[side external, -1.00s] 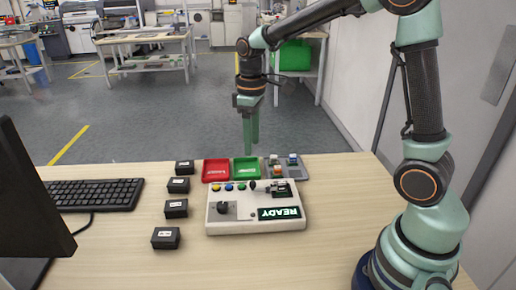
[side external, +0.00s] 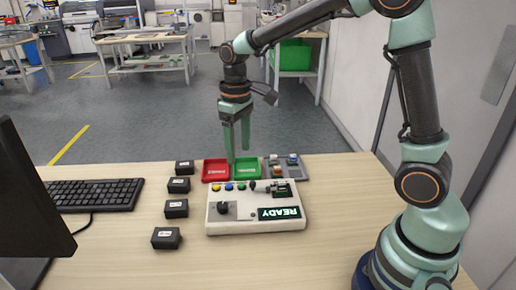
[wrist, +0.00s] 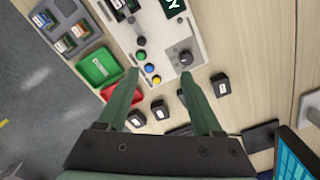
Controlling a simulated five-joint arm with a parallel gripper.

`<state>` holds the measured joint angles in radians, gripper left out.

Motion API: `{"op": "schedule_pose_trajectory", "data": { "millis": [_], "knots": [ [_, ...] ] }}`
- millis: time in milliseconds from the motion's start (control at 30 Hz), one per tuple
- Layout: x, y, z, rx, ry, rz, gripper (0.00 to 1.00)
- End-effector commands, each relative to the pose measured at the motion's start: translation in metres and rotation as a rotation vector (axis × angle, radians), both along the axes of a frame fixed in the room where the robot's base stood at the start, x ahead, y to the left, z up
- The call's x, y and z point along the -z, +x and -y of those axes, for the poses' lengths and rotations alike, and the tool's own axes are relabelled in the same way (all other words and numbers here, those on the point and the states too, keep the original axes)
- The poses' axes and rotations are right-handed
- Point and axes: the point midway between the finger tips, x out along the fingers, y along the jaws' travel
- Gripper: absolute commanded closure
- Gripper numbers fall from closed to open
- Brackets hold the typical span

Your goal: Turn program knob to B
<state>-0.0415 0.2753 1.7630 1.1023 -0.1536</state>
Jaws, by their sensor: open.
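The white control box (side external: 255,225) stands on the table with a lit display reading READY (side external: 280,213). The black program knob (side external: 223,208) is on its left part, on a grey plate; the wrist view shows it too (wrist: 185,59), ahead of the right fingertip. The letters around the knob are too small to read. My gripper (side external: 239,155) is open and empty, fingers pointing down, seen in front of the trays behind the box. In the wrist view, its fingertips (wrist: 160,75) are apart with the coloured buttons between and beyond them. It does not touch the knob.
A red tray (side external: 215,180), a green tray (side external: 257,163) and a grey tray (side external: 303,172) with small blocks stand behind the box. Several black labelled blocks (side external: 176,208) line its left. A keyboard (side external: 90,194) and monitor are further left.

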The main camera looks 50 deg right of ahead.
Motion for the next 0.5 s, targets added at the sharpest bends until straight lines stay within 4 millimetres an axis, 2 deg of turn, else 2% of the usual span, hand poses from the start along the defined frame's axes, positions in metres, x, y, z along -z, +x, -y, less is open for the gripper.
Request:
{"op": "schedule_pose_trajectory", "data": {
  "millis": [33,200,300,500],
  "knots": [
    [0.003,0.002,-0.014,0.053,0.0,-0.002,0.33],
    [0.008,0.004,-0.048,0.238,0.0,-0.001,0.33],
    [0.01,0.004,-0.059,0.304,0.0,-0.001,0.33],
    [0.021,0.004,-0.063,0.337,0.0,-0.003,0.33]
  ]
}}
